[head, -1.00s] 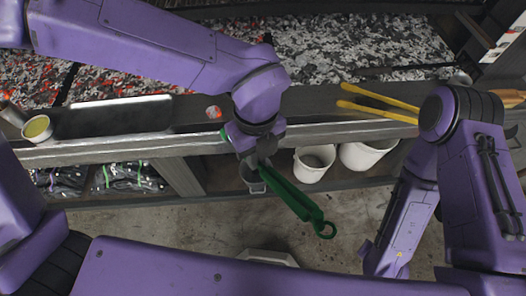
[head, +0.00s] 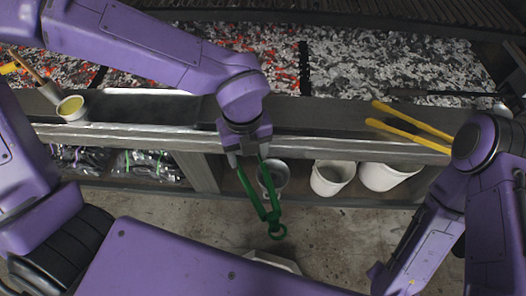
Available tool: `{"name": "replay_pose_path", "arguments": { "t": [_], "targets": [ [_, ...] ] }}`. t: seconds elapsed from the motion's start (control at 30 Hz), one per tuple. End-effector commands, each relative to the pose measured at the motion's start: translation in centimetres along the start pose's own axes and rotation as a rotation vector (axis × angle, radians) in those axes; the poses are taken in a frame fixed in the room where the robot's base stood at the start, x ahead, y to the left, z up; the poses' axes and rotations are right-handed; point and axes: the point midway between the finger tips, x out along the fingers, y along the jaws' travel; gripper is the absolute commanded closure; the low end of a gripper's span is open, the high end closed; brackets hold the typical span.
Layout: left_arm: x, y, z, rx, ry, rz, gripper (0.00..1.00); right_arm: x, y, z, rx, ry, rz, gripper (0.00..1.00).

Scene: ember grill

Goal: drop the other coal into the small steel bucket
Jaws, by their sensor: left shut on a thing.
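My left gripper (head: 249,154) is in front of the grill ledge, shut on green tongs (head: 269,208).
Two white buckets (head: 331,178) (head: 388,176) stand right of the steel bucket. Yellow tongs (head: 412,127) lie on the ledge (head: 340,118). A tray (head: 140,104) and a yellow-topped cup (head: 71,108) are at left. The coal bed (head: 380,65) lies behind.

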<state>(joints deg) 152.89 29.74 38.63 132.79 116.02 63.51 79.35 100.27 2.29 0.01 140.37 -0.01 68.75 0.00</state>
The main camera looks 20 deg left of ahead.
Motion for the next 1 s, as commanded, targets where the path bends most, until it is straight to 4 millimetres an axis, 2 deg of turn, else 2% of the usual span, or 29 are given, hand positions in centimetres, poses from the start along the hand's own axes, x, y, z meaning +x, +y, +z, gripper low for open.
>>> {"name": "replay_pose_path", "arguments": {
  "t": [0.6,1.0],
  "targets": [
    [-0.1,-0.2,4.9,-0.002,-0.001,0.0,0.49,-1.4,0.1,-0.6,0.0,0.0,0.0,0.57],
    [0.0,-0.1,5.2,-0.002,0.0,0.0,0.49,-1.5,0.1,-0.6,0.0,0.0,0.0,0.57]
  ]
}}
